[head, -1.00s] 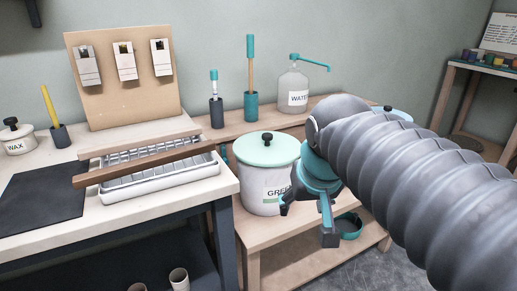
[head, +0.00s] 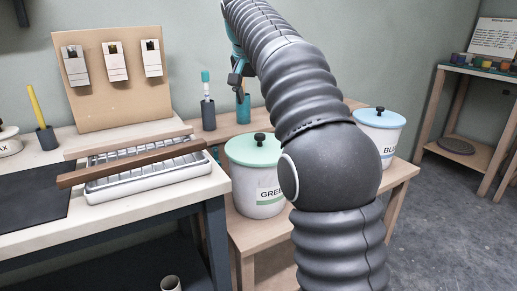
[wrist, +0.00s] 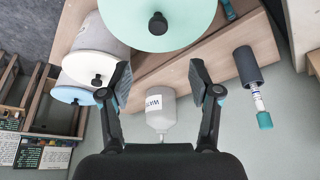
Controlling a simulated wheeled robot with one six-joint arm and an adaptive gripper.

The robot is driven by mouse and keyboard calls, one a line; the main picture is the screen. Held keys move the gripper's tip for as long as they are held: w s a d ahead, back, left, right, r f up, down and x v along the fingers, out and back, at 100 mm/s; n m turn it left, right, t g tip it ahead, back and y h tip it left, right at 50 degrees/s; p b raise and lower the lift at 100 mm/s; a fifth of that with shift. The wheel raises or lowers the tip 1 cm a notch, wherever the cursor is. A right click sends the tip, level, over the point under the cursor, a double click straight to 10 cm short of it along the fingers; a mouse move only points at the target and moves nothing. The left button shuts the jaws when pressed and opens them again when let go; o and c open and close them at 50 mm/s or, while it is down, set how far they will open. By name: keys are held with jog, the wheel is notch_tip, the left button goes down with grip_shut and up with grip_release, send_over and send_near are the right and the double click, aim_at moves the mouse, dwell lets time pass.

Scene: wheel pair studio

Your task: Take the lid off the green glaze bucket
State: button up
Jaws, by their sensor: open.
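The green glaze bucket (head: 258,192) is white, labelled "GREE…", and stands upright on the low wooden bench; my arm covers part of its right side. Its mint-green lid (head: 238,152) is on, with a black knob (head: 259,138) in the middle. In the wrist view the lid (wrist: 190,12) is at the top, with its knob (wrist: 158,23) above and between the fingertips. My gripper (wrist: 160,80) is open and empty, apart from the lid. In the head view it (head: 236,76) is above and behind the bucket, partly hidden by my arm.
A blue-lidded bucket (head: 380,125) stands at the right; a cream-lidded bucket (wrist: 88,66) shows in the wrist view. The water bottle (wrist: 160,108) and a dark brush holder (wrist: 246,64) are near the wall. The worktable with its tray (head: 150,180) is left.

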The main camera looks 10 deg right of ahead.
jog(key=b, duration=0.3)
send_over(260, 135)
jog(key=a, duration=0.1)
jog(key=f, duration=0.8)
jog(key=shift+s, duration=0.35)
jog(key=shift+s+b+x, duration=0.15)
jog(key=shift+b+x, duration=0.15)
jog(key=shift+x, duration=1)
jog(key=shift+s+b+x, duration=0.2)
jog(key=shift+b+x, duration=0.1)
jog(key=shift+x, duration=1.05)
grip_shut()
